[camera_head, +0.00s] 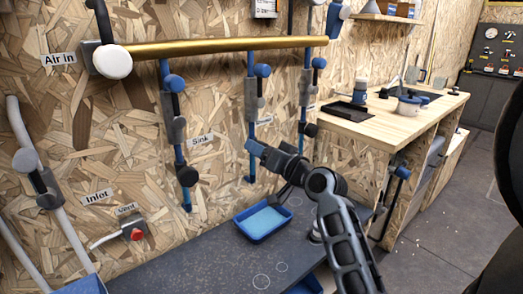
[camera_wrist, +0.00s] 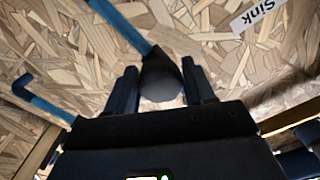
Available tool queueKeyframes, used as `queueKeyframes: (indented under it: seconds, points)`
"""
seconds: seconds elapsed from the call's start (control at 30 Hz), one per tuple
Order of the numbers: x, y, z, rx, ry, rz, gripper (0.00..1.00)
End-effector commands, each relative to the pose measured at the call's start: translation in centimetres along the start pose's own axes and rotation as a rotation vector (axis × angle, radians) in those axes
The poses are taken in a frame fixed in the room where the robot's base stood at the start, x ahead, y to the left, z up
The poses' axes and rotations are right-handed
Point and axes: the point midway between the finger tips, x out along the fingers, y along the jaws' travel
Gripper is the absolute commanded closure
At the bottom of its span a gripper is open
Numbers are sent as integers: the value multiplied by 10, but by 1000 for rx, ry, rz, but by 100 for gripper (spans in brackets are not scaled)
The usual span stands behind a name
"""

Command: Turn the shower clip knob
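A dark round knob (camera_wrist: 160,80) on a blue pipe (camera_wrist: 122,22) sits between the two fingers of my gripper (camera_wrist: 160,88) in the wrist view. The fingers are spread, one on each side of the knob; whether they touch it is unclear. In the head view my gripper (camera_head: 257,150) is at the lower part of the middle blue pipe (camera_head: 251,100) and hides its lower knob. The label beside that pipe is too small to read.
The pipe labelled Sink (camera_head: 173,130) is to the left, with its dark knob (camera_head: 187,176). Another blue pipe (camera_head: 303,100) with a dark knob (camera_head: 310,130) is close on the right. A blue tray (camera_head: 264,222) lies on the dark bench (camera_head: 190,262) below. A wooden counter (camera_head: 385,125) stands at right.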

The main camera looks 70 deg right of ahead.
Motion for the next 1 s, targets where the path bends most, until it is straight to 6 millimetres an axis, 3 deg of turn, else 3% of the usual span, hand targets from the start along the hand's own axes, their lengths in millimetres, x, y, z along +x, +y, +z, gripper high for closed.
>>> queueKeyframes:
  seconds: [0.2, 0.47, 1.0]
  points:
    - [0, 0, 0, -1, 0, 0, 27]
    - [-2, 0, 0, -2, 0, 1, 27]
    - [-71, 1, 1, -2, -2, 2, 27]
